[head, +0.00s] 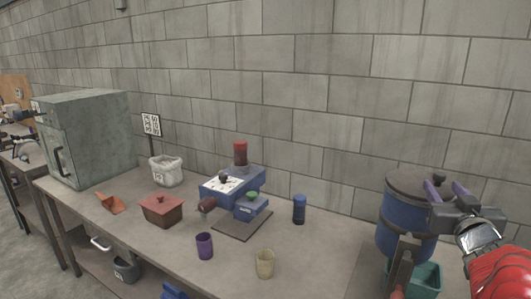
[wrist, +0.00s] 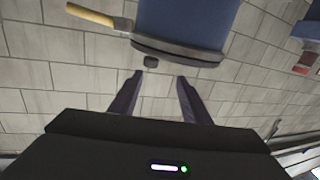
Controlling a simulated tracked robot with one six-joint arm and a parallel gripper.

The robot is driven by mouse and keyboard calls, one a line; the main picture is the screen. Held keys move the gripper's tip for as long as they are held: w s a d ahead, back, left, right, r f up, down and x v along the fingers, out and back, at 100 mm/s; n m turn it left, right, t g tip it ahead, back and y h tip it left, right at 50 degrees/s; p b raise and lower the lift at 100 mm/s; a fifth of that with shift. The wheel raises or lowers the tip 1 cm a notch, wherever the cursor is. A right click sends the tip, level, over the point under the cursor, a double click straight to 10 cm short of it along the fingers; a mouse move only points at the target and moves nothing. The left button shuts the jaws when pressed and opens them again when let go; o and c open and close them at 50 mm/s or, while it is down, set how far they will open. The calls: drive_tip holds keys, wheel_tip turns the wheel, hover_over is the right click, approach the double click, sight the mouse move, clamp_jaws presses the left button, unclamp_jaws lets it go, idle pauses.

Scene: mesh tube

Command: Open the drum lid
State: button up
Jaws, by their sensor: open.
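The blue drum (head: 402,229) stands at the right of the bench in the head view, with its dark round lid (head: 405,181) on top. In the wrist view, which looks upside down, the drum (wrist: 185,20) hangs at the top with the lid rim (wrist: 178,51) beneath it. A small dark knob (wrist: 150,61) sticks out from the lid. My gripper (head: 446,190) is by the right side of the lid. Its two purple fingers (wrist: 160,82) are apart with nothing between them. The knob appears just beyond the fingertips, nearer the left finger.
A teal bin (head: 428,277) sits below the drum. A tan bar (wrist: 92,15) juts from the drum's side in the wrist view. A blue machine (head: 232,183), a dark blue canister (head: 299,209), and purple (head: 204,246) and beige (head: 265,264) cups stand left on the bench.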

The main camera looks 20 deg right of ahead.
sight(421, 177)
drive_tip(key=shift+s+d+f+m+h, duration=0.15)
drive_tip(key=shift+s+d+m, duration=0.15)
drive_tip(key=shift+s, duration=0.1)
drive_tip(key=shift+s+d+f+m+h, duration=0.1)
drive_tip(key=shift+s+d+m+h, duration=0.05)
drive_tip(key=shift+s+d+m, duration=0.2)
drive_tip(key=x, duration=1.3)
drive_tip(key=shift+w+d+f, duration=0.2)
drive_tip(key=shift+w+f, duration=0.05)
drive_tip(key=shift+w, duration=0.1)
drive_tip(key=shift+c, duration=0.4)
